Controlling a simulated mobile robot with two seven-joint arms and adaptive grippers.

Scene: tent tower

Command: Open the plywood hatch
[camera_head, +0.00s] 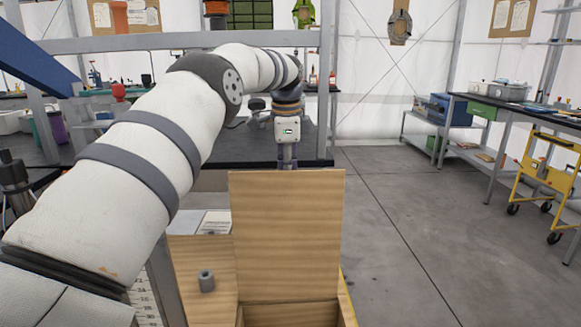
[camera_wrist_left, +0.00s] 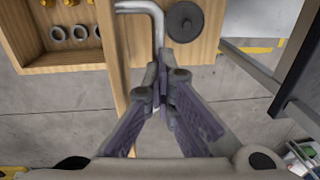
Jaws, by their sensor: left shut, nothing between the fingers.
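The plywood hatch (camera_head: 287,235) stands upright in the head view, a flat wooden panel raised above the open plywood box (camera_head: 343,311). In the left wrist view a thin wooden strip (camera_wrist_left: 117,85) beside the open compartment looks like the hatch seen edge-on. My left gripper (camera_wrist_left: 163,85) is shut and empty, to the right of that strip. In the head view my left arm reaches over to the far side of the hatch, and the panel hides the fingertips. I cannot tell whether they touch it. My right gripper is not in view.
Several grey rings (camera_wrist_left: 57,34) lie in the compartment. A bent metal rod (camera_wrist_left: 150,10) and a dark disc (camera_wrist_left: 184,21) are beside it. A grey cylinder (camera_head: 206,281) is on the wood left of the hatch. Dark benches stand behind; the floor (camera_head: 400,220) at right is clear.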

